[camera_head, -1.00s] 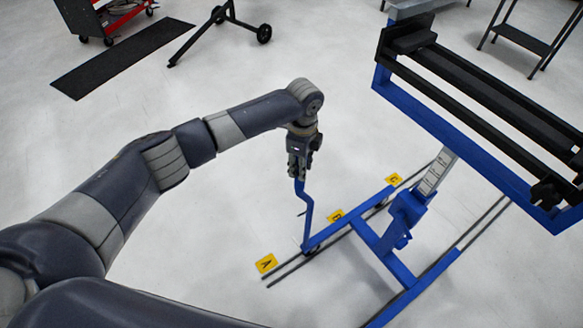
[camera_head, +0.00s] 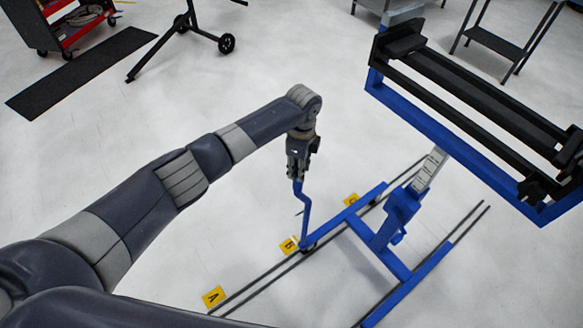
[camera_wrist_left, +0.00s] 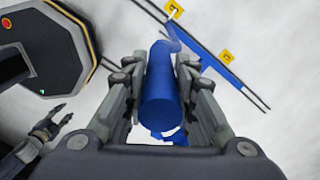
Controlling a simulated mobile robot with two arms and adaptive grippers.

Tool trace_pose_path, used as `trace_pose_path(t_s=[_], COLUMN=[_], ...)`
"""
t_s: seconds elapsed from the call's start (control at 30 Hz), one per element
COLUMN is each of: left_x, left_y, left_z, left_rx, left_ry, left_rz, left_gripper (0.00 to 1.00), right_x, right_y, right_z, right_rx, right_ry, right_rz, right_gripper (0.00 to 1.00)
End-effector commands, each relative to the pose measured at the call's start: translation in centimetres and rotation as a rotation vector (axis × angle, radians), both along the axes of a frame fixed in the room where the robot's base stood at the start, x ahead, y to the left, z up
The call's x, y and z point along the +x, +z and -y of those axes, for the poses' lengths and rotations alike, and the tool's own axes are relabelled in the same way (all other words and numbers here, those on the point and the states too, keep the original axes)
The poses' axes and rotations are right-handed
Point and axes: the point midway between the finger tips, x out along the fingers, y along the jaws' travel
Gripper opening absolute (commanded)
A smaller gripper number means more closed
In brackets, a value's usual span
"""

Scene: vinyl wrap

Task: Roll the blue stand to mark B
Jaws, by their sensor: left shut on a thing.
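The blue stand (camera_head: 385,240) is on the floor rails, its tall frame with black bars rising at the right. My left gripper (camera_head: 297,178) is shut on the stand's upright blue handle (camera_head: 304,205); the handle also fills the jaws in the left wrist view (camera_wrist_left: 162,90). The handle's foot and the stand's near-left corner are beside yellow mark B (camera_head: 289,245). My right gripper (camera_wrist_left: 62,117) shows small at the left wrist view's lower left, fingers apart and empty.
Dark floor rails (camera_head: 250,283) run from near A past C, with bare rail on the near side. A black mat (camera_head: 80,72), a red cart (camera_head: 75,20) and a wheeled black stand (camera_head: 190,40) are at the back left. A grey table (camera_head: 500,45) stands back right.

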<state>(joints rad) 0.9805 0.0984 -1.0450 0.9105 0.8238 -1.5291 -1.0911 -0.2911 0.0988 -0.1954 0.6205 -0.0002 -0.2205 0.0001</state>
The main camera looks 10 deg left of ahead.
Motion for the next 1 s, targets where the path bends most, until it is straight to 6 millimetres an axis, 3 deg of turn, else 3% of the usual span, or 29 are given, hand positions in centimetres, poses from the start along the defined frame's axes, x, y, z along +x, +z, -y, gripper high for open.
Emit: trace_pose_path(t_s=[0.2,0.5,0.53,0.6,1.0], left_x=[0.2,0.1,0.1,0.1,0.1], left_y=[0.3,0.4,0.4,0.4,0.3], left_z=[0.2,0.3,0.3,0.3,0.4], left_rx=[0.002,0.000,-0.001,-0.001,-0.004], left_ry=[-0.005,-0.009,-0.009,-0.009,-0.007], left_rz=[-0.003,-0.005,-0.005,-0.005,-0.001], left_gripper=[0.00,0.00,0.32,0.45,0.46], right_x=[-2.2,-1.0,-0.8,-0.4,-0.3], right_y=[-0.2,-0.2,-0.1,-0.1,-0.1], right_z=[-2.1,-2.5,-2.4,-2.1,-1.2], right_rx=[0.023,0.029,0.028,0.025,0.014], right_ry=[-0.002,0.001,0.001,0.000,-0.003], right_rz=[-0.031,-0.013,-0.009,-0.003,-0.002], right_gripper=[0.40,0.40,0.40,0.40,0.40])
